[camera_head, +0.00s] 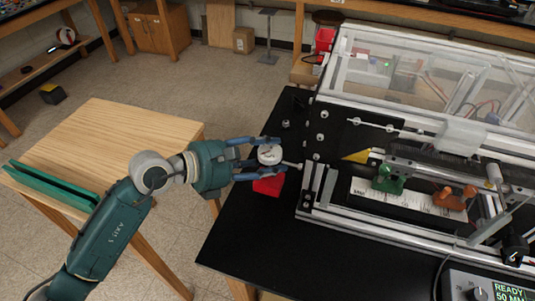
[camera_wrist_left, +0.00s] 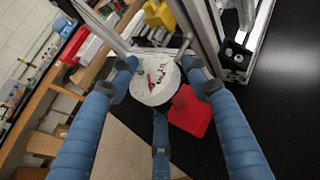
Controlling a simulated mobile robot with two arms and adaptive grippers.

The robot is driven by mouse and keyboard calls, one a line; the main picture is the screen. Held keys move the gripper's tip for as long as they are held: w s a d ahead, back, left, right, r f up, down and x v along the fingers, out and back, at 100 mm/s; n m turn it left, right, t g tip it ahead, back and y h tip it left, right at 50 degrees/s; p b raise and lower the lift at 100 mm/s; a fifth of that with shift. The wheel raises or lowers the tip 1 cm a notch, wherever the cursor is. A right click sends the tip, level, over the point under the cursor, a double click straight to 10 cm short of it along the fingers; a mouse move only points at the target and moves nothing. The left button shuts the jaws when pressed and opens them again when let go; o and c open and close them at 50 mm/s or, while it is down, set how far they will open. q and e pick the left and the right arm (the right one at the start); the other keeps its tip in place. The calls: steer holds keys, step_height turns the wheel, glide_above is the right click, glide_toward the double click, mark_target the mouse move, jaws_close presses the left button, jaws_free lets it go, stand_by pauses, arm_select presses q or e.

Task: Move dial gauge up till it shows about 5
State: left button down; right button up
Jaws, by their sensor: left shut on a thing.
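The dial gauge (camera_head: 270,155) is a round white-faced dial at the left end of the extrusion frame. In the left wrist view its face (camera_wrist_left: 155,78) shows a red needle, but the reading is too small to make out. My left gripper (camera_head: 262,158) is shut on the dial gauge, with its blue fingers on either side of the dial. A red block (camera_head: 268,185) lies on the black table just below the gauge; it also shows in the left wrist view (camera_wrist_left: 190,112). My right gripper is not in view.
The extrusion frame (camera_head: 375,228) with clear covers fills the right side, holding a green clamp (camera_head: 388,180) and an orange clamp (camera_head: 454,197). A control box (camera_head: 490,287) reading READY stands at lower right. The black table (camera_head: 255,235) is clear in front. A wooden table (camera_head: 100,135) stands at left.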

arm_select(q)
steer(key=shift+r, duration=0.1)
steer(key=shift+d+f+b, duration=0.2)
steer(key=shift+f+b, duration=1)
steer(key=shift+f, duration=0.15)
steer(key=shift+s+d, duration=0.25)
steer(key=shift+d, duration=0.3)
stand_by(4.5)
stand_by(1.5)
